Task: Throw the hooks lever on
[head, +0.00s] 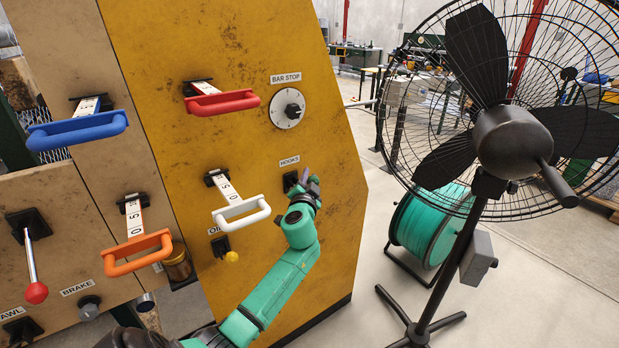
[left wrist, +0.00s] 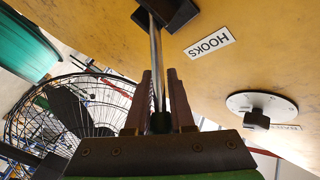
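The hooks lever is on the yellow panel (head: 250,140), just below the HOOKS label (head: 289,161). Its dark base (head: 290,181) shows in the head view, but its shaft and knob are mostly hidden by my gripper. In the left wrist view, the metal shaft (left wrist: 156,60) runs from the black base to a dark knob (left wrist: 160,123). My left gripper (head: 308,177) is at the lever's outer end. In the left wrist view, its fingers (left wrist: 160,88) lie on both sides of the shaft and close around the knob. My right gripper is not in view.
A white handle (head: 242,215), a red handle (head: 222,102) and the BAR STOP dial (head: 288,108) are on the same panel. A yellow-tipped control (head: 231,257) is below left. A large fan (head: 505,140) stands to the right, with floor between it and the panel.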

